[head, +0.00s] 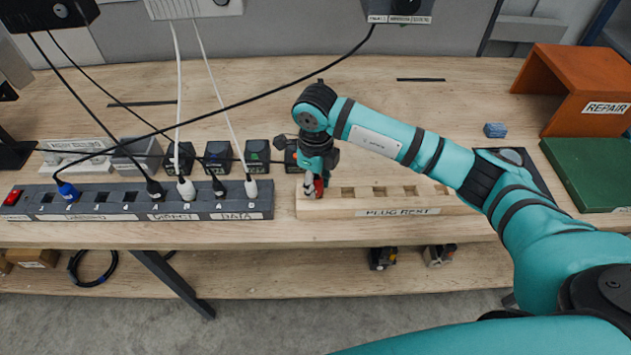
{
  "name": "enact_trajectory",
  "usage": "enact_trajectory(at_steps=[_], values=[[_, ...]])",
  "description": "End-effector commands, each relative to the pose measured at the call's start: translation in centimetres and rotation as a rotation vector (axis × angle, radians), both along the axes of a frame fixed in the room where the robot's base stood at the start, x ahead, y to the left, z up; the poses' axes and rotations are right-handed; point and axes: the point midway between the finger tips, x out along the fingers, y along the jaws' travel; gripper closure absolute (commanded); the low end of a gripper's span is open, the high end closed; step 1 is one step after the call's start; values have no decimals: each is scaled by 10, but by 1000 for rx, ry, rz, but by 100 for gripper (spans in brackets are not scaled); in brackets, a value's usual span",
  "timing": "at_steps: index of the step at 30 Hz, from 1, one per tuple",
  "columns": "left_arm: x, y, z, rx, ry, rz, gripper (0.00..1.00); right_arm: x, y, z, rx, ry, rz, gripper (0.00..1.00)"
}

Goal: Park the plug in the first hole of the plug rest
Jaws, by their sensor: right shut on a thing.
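The plug rest (400,211) is a pale wooden block with a row of square holes and a "PLUG REST" label. It lies near the front edge of the bench, right of the power strip. My right gripper (315,188) points down over the left end of the rest, shut on a small plug (319,189), of which a red part shows. The gripper covers the leftmost hole, so I cannot tell whether the plug is in it or just above it. Several holes further right are open and empty. My left gripper is out of view.
A dark power strip (115,217) with several plugs and hanging cables stands to the left. Small black adapters (217,157) stand behind it. An orange "REPAIR" bin (580,75) and a green mat (590,170) lie at right. The bench middle behind the rest is mostly clear.

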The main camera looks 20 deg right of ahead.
Motion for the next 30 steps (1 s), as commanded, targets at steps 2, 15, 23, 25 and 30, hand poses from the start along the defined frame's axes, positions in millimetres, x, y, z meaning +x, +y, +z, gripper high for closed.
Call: enact_trajectory(at_steps=[2, 15, 23, 25, 30], values=[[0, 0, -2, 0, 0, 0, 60, 0, 0, -2, 0, 0, 0, 100], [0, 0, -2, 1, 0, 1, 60, 0, 0, -2, 0, 0, 0, 49], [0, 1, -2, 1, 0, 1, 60, 0, 0, -3, -1, 1, 0, 42], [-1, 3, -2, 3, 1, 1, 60, 0, 0, -2, 0, 0, 0, 42], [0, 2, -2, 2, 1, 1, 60, 1, 0, 14, 1, -2, 0, 42]])
